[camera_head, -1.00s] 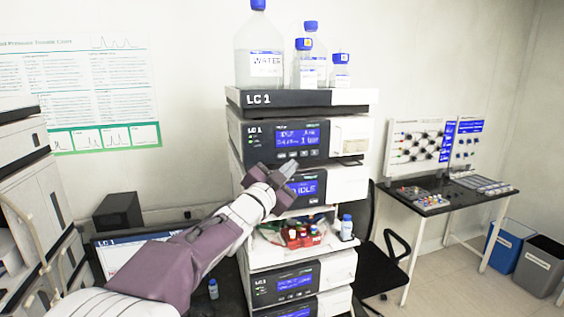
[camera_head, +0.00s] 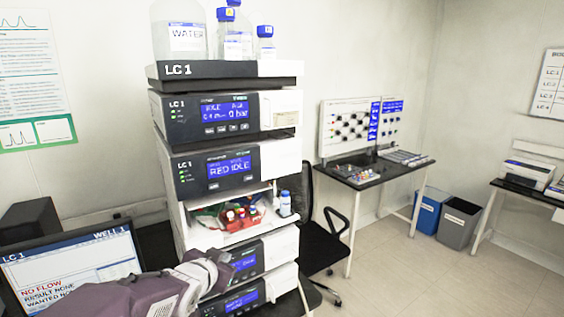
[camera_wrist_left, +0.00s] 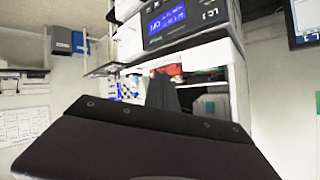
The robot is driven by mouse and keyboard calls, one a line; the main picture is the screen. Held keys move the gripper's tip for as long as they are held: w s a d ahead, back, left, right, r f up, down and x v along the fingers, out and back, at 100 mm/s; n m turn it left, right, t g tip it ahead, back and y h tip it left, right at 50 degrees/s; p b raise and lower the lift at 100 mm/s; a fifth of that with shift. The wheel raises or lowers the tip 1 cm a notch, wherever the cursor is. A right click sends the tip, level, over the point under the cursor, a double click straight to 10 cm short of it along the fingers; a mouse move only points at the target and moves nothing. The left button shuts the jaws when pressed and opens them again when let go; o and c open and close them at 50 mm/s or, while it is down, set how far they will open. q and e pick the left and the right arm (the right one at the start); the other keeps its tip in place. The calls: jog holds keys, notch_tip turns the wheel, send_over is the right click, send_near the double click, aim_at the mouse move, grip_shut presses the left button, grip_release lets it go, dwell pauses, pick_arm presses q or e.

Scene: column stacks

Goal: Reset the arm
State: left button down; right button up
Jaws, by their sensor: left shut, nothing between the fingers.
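My left arm comes in from the lower left of the head view. My left gripper (camera_head: 226,264) is low, in front of the lower modules of the LC 1 stack (camera_head: 225,70), and looks empty. In the left wrist view its dark fingers (camera_wrist_left: 163,93) are together with nothing between them. The wrist view looks toward the stack, which appears tilted there. My right gripper is not in view.
A monitor (camera_head: 75,262) reading "NO FLOW" stands left of my gripper. An open shelf in the stack holds a red vial rack (camera_head: 240,217). Bottles (camera_head: 180,30) stand on top. A black chair (camera_head: 325,235), side table (camera_head: 369,176) and bins (camera_head: 430,210) are to the right.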

pick_arm(q)
jog(key=s+f+n+g, duration=0.2)
jog(key=s+f+g, duration=0.3)
jog(key=s+f, duration=0.5)
jog(key=s+f+n+g, duration=0.2)
jog(key=s+f+g, duration=0.4)
jog(key=s, duration=0.8)
notch_tip(320, 180, down, 4)
jog(key=shift+s+a+r+n+y, duration=0.15)
jog(key=shift+s+a+n+y, duration=0.15)
jog(key=shift+a+n, duration=0.1)
